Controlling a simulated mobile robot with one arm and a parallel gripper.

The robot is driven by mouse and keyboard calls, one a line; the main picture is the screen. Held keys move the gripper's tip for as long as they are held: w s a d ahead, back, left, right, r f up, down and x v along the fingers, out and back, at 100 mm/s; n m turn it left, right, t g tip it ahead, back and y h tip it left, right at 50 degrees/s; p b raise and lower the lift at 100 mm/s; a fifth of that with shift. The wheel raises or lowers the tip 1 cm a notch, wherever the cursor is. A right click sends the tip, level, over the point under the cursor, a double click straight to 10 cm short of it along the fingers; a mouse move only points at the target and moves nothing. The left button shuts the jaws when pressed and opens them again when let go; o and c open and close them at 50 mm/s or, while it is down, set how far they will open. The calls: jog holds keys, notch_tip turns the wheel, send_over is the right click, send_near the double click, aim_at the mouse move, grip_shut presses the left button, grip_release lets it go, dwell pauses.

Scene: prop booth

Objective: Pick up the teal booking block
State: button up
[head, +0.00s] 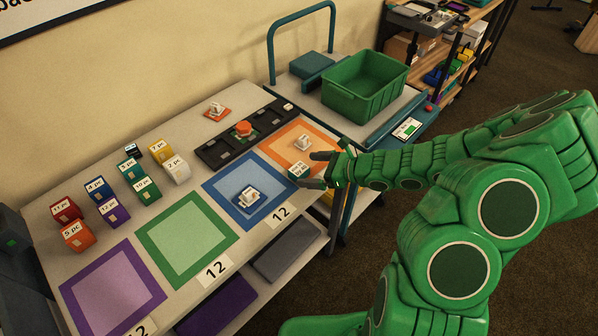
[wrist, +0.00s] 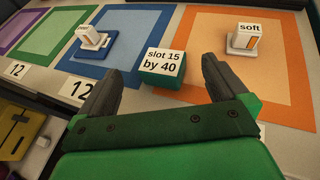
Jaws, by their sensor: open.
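The teal booking block (head: 298,172) sits at the lower left edge of the orange-bordered mat. In the wrist view the teal block (wrist: 162,80) has a white top label reading "slot 15 by 40". My gripper (head: 318,170) is just right of it in the head view. In the wrist view my gripper (wrist: 163,68) is open, one finger to each side and a little short of the block. The fingers do not visibly touch it, and nothing is held.
A white piece labelled "soft" (wrist: 243,42) stands on the orange mat (wrist: 285,75). Another white piece (head: 249,197) stands on the blue mat (head: 225,203). Green (head: 153,234) and purple (head: 84,307) mats lie left. Several labelled blocks stand behind. A green bin (head: 365,95) is at back right.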

aim_at(306, 171)
jog(key=shift+w+a+f, duration=0.3)
jog(key=shift+a+f, duration=0.2)
jog(key=shift+a, duration=0.05)
jog(key=shift+w+a+f, duration=0.25)
jog(key=shift+a+f, duration=0.2)
jog(key=shift+a, duration=0.1)
jog(key=shift+x, duration=1.05)
jog(key=c, duration=1.1)
